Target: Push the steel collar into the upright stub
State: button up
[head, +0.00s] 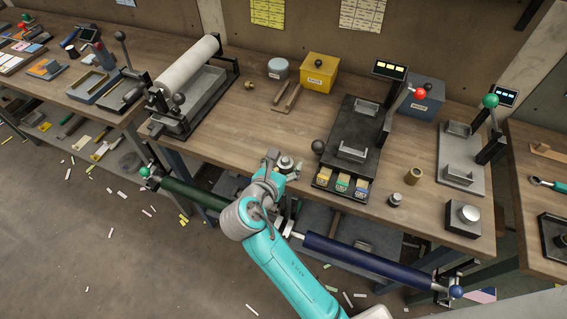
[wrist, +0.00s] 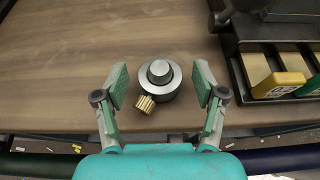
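The steel collar (wrist: 159,80) is a grey ring in the wrist view, around a silver rounded post that looks like the upright stub (wrist: 159,70). A brass knurled screw (wrist: 146,104) sticks out on its near left side. In the head view the collar (head: 286,162) is at the bench's front edge, partly hidden by my arm. My gripper (wrist: 161,82) is open, with one green-padded finger on each side of the collar and a visible gap to both. It also shows in the head view (head: 284,167). How far down the collar sits on the stub I cannot tell.
A black press (head: 352,140) with coloured blocks stands to the right. A smaller steel piece (head: 395,200), a brass cylinder (head: 413,176) and a domed block (head: 463,218) stand farther right. A roller machine (head: 187,95) is at left. The bench left of the collar is clear.

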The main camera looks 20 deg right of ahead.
jog(key=v, duration=1.2)
dwell(0.4)
jog(key=s+d+f+m+t+y, duration=0.1)
jog(key=s+d+f+y, duration=0.15)
jog(key=f, duration=0.25)
jog(key=s+d+f+m+t+y, duration=0.1)
jog(key=d+f+m, duration=0.15)
jog(key=f, duration=0.25)
jog(key=s+d+f+m+y, duration=0.2)
jog(key=s+f+m+y, duration=0.3)
jog(key=s, duration=0.5)
jog(key=s+r+m+t, duration=0.1)
jog(key=s+r+m, duration=0.4)
jog(key=s+m, duration=0.4)
jog(key=s+d+r+m+t+y, duration=0.1)
jog(key=s+r+m+t, duration=0.1)
jog(key=s+r+m, duration=0.3)
jog(key=s+m, duration=0.4)
jog(key=shift+d+r, duration=0.2)
jog(key=shift+r, duration=0.1)
